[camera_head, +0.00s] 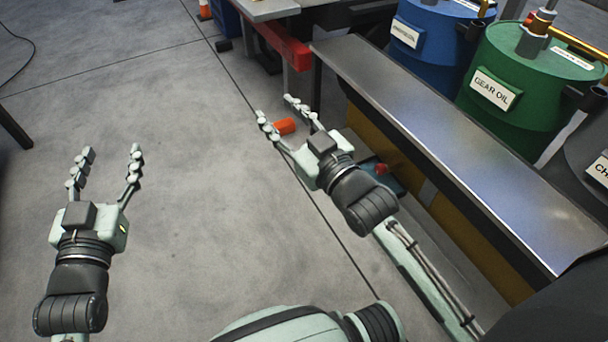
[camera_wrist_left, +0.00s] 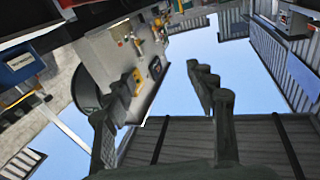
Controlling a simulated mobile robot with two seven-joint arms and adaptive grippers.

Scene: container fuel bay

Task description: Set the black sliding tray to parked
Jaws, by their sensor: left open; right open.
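I cannot make out the black sliding tray in either view. My left gripper (camera_head: 110,158) is open and empty above the bare floor at the left of the head view. Its dark fingers (camera_wrist_left: 168,95) also show in the left wrist view, spread apart with nothing between them. My right gripper (camera_head: 280,112) is open, left of the metal bench (camera_head: 420,125). An orange object (camera_head: 285,126) shows between its fingers, seemingly beyond them; I cannot tell whether they touch.
A blue drum (camera_head: 430,45) and a green drum labelled gear oil (camera_head: 520,85) stand behind the bench. A red bar (camera_head: 280,42) juts from a table at the top. A cable lies at upper left. The floor (camera_head: 180,250) around my left gripper is clear.

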